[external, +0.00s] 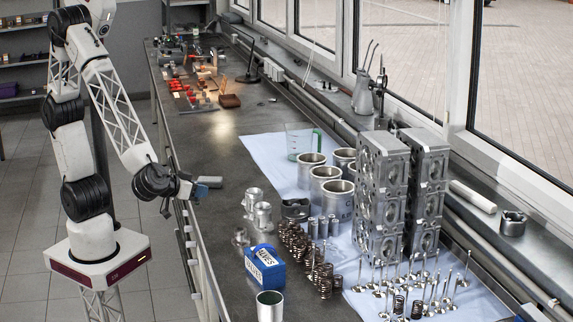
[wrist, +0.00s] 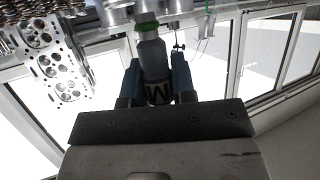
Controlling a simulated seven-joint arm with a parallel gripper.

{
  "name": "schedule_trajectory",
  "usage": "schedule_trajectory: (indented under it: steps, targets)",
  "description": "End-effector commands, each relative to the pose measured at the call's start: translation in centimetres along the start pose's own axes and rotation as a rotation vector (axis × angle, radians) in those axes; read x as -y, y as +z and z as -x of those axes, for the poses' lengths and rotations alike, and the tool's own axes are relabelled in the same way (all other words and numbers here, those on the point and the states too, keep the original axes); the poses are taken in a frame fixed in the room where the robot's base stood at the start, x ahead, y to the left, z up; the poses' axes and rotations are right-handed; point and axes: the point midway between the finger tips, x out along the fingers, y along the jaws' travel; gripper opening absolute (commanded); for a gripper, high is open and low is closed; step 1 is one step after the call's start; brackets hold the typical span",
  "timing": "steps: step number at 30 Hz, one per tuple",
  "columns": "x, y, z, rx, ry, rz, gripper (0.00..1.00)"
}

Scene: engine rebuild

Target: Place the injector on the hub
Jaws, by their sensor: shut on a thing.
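My gripper (external: 196,187) is raised beside the left edge of the workbench. I take this held piece to be the injector. It is well clear of the bench parts. In the external view it is too small to make out clearly. I cannot tell which part is the hub.
The bench (external: 217,140) holds a blue box (external: 265,268), several metal cylinders (external: 326,182), springs (external: 320,280), valves (external: 440,290) and upright cylinder heads (external: 380,195). A clear jug (external: 299,140) stands behind. Bare bench lies right of my gripper.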

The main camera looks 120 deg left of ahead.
Motion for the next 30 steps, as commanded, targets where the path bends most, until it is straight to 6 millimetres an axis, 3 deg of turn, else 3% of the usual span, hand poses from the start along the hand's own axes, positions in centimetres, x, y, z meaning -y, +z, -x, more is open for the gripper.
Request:
schedule_trajectory:
  steps: [21, 30]
  targets:
    - [-10.4, -1.0, -5.7, 0.001, -0.001, -0.001, 0.01]
    - [-12.8, -1.3, -6.9, 0.000, 0.000, -0.001, 0.01]
